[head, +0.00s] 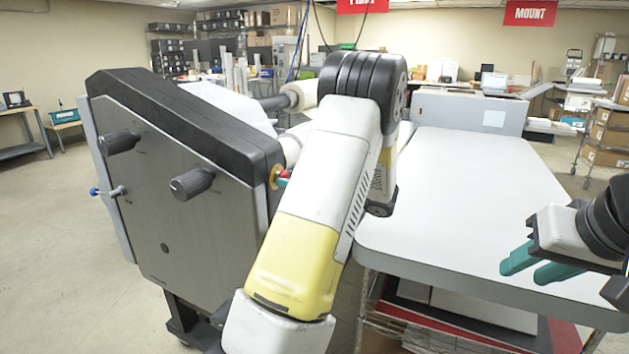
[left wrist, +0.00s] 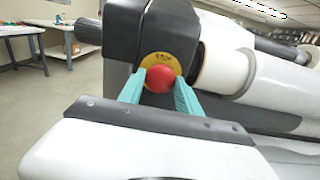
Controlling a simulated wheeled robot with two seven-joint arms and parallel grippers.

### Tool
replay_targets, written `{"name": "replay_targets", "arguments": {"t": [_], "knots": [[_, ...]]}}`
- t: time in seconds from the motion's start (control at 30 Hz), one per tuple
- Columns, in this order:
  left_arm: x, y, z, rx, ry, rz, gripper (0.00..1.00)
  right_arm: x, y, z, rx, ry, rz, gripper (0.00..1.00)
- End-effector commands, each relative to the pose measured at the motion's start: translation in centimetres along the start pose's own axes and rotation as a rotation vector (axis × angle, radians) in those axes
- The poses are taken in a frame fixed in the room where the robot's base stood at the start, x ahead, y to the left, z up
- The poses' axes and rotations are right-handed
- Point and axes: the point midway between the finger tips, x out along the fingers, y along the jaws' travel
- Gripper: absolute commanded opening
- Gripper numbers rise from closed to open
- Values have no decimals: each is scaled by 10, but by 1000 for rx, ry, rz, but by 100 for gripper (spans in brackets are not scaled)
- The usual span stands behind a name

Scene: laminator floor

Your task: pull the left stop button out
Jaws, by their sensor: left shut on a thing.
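The left stop button (left wrist: 160,79) is a red round knob on a yellow ring marked STOP (left wrist: 162,60), on the inner side of the machine's dark end housing. In the left wrist view my left gripper (left wrist: 160,84) has its two teal fingers on either side of the red knob, shut on it. In the head view the red button (head: 283,173) shows small at the housing's right edge, with a teal fingertip beside it; my left arm hides most of that gripper. My right gripper (head: 541,264), with teal fingers slightly apart, is empty over the table's right front.
The laminator's end housing (head: 190,230) carries black knobs (head: 192,183) and a blue-tipped lever (head: 108,191). Rollers (left wrist: 235,70) lie right of the button in the left wrist view. A white table (head: 470,190) lies to the right, its top mostly clear. A cart with boxes (head: 606,130) stands far right.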

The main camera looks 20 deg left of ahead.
Motion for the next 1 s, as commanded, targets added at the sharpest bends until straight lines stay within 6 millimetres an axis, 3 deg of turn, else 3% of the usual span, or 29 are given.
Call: {"name": "replay_targets", "arguments": {"t": [0.5, 0.53, 0.63, 1.0], "knots": [[-16, 0, 0, 0, 0, -2, 0, 0, 0, 0, 0, 0, 0, 36], [-16, 0, 0, 0, 0, -2, 44, 0, 0, 0, 0, 0, 0, 36], [-16, 0, 0, 0, 0, -2, 62, 0, 0, 0, 0, 0, 0, 36], [-19, 0, 0, 0, 0, -2, 62, 0, 0, 0, 0, 0, 0, 36]]}}
